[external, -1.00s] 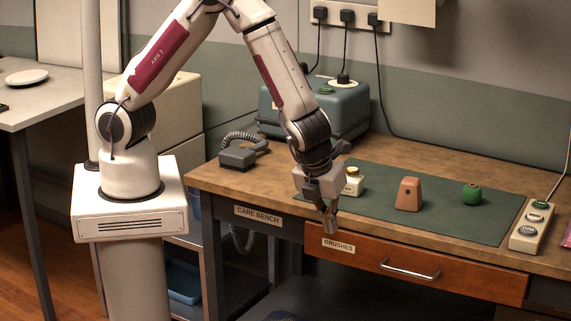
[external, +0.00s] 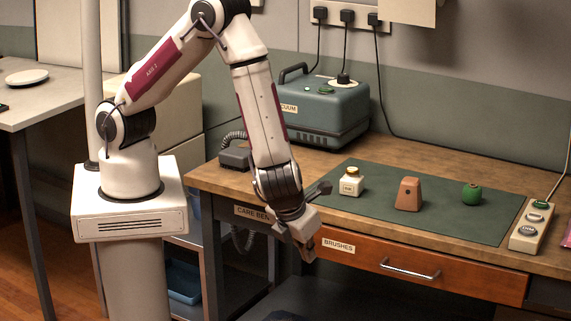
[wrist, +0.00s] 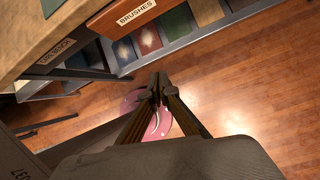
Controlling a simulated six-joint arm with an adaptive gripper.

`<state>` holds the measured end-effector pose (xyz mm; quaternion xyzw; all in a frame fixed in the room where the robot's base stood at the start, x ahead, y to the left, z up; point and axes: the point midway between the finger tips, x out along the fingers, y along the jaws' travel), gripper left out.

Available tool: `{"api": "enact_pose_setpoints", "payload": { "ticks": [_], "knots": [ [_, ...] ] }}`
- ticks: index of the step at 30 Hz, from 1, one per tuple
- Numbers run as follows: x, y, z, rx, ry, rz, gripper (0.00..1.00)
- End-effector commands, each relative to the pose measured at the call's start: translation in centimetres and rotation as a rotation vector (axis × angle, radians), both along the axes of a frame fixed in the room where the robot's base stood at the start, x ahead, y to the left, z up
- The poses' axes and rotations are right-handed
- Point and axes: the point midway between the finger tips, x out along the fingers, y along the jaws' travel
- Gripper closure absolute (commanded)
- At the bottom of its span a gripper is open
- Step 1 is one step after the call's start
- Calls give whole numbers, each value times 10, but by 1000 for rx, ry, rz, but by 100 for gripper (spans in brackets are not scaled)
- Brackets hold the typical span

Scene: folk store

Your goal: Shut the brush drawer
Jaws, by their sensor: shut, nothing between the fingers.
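The brush drawer has an orange-brown wooden front (external: 455,281) with a "BRUSHES" label and a metal bar handle (external: 411,271). It sits under the bench top, right of the dark "CARE BENCH" panel. The near left part of the drawer front (wrist: 122,14) shows at the top of the wrist view. I cannot tell how far it stands out. My gripper (external: 307,255) is low in front of the bench, just left of the drawer front's left end. In the wrist view, its fingers (wrist: 157,87) are together and empty, over the floor. The drawer's inside is hidden.
On the bench top (external: 230,184), a green mat (external: 440,220) holds a cream jar (external: 351,184), a brown block (external: 408,196) and a green pot (external: 472,194). A blue-grey vacuum (external: 330,112) stands behind. A shelf with coloured items (wrist: 150,38) lies below the drawer.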

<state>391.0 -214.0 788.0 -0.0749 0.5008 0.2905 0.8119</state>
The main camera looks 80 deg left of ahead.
Motion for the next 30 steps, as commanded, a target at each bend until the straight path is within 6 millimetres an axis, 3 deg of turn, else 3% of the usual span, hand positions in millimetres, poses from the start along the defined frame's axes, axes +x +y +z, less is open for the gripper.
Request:
{"api": "enact_pose_setpoints", "payload": {
  "ticks": [5,15,30],
  "knots": [
    [-2,6,-3,63,-98,14,100],
    [17,18,12,55,-291,135,100],
    [18,20,14,39,-316,173,100]
  ]
}}
